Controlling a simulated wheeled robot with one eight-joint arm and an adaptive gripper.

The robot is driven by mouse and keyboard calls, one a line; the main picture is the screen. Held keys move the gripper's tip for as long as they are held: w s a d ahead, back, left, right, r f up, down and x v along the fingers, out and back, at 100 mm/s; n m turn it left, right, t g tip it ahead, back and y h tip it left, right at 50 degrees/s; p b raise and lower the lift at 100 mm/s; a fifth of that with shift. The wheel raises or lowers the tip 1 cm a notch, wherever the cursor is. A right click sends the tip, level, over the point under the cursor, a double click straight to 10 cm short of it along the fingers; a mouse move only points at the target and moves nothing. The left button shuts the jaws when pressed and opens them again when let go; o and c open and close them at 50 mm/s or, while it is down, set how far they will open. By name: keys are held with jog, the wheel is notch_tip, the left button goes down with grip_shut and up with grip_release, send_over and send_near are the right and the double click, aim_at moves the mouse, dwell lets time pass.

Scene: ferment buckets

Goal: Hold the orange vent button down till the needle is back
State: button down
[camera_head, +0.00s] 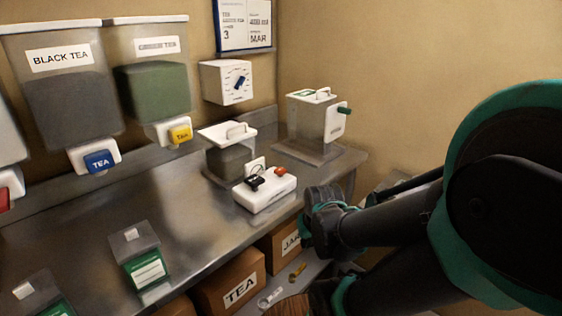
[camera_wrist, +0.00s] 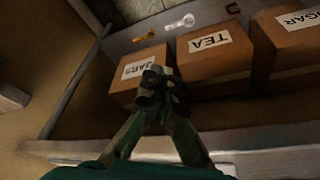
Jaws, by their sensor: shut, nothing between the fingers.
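The orange vent button (camera_head: 280,171) sits on the right part of the top of a white box (camera_head: 265,195) on the steel counter. A small black part (camera_head: 255,180) stands on the same box, left of the button. I cannot make out a needle or its reading. My gripper (camera_head: 318,212) is off the counter's front edge, right of and lower than the white box, apart from the button. In the wrist view my gripper (camera_wrist: 152,88) is shut and empty, in front of the cardboard boxes. The button is not in the wrist view.
A lidded container (camera_head: 230,160) stands behind the white box; another with a green handle (camera_head: 318,120) stands at the back right. A dark-lidded green-labelled box (camera_head: 140,255) is on the counter. The TEA carton (camera_wrist: 213,55) and JARS carton (camera_wrist: 140,72) sit below.

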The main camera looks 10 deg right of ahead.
jog(key=w+r+n, duration=0.3)
jog(key=w+r, duration=0.1)
jog(key=w+a+r+n+g, duration=0.1)
jog(key=w+r+n, duration=0.7)
jog(key=w+r, duration=0.1)
jog(key=shift+a+g, duration=0.3)
jog(key=shift+g, duration=0.1)
jog(key=w+a+r+n+g, duration=0.1)
jog(key=w+a+r+n, duration=0.1)
jog(key=w+r+n, duration=0.55)
notch_tip(320, 180, up, 10)
jog(key=f+n+g, duration=0.1)
jog(key=n, duration=0.6)
send_over(279, 169)
jog(key=shift+s+r, duration=0.15)
jog(key=shift+r, duration=0.1)
notch_tip(279, 169, down, 14)
jog(key=shift+f, duration=0.1)
